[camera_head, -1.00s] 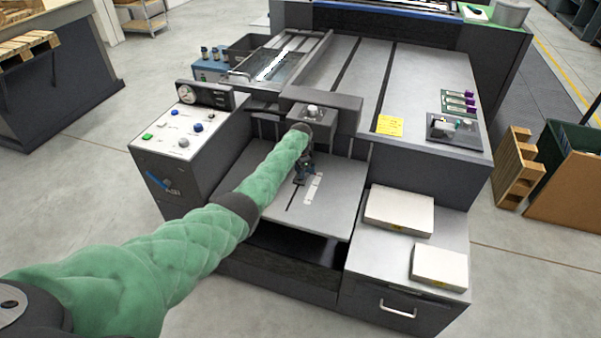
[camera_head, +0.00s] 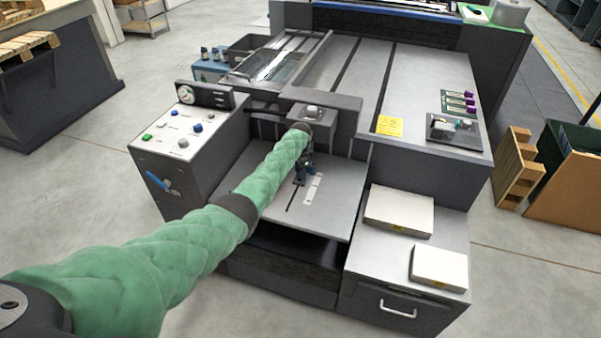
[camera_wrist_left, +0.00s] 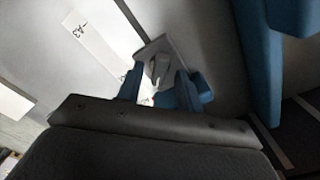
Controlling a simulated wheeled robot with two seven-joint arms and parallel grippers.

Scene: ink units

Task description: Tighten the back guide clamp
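My left gripper (camera_head: 303,174) is low over the grey feed board (camera_head: 265,187), pointing down, beside a white scale strip (camera_head: 314,188). In the left wrist view its two blue fingers (camera_wrist_left: 160,82) are spread apart. Between and just beyond them is a small grey plate with a pale knob (camera_wrist_left: 158,68), which looks like the guide clamp. Gaps show beside the knob, and I see no firm contact. The scale strip, marked A3 (camera_wrist_left: 78,32), lies to the left. The head view hides the clamp behind my gripper. My right gripper is not in view.
A dark housing (camera_head: 340,112) stands close behind my wrist. A control box (camera_head: 182,135) with buttons and a gauge is at the left. Two pale paper stacks (camera_head: 399,209) lie on the cabinet at the right. A blue part (camera_wrist_left: 262,65) fills the wrist view's right side.

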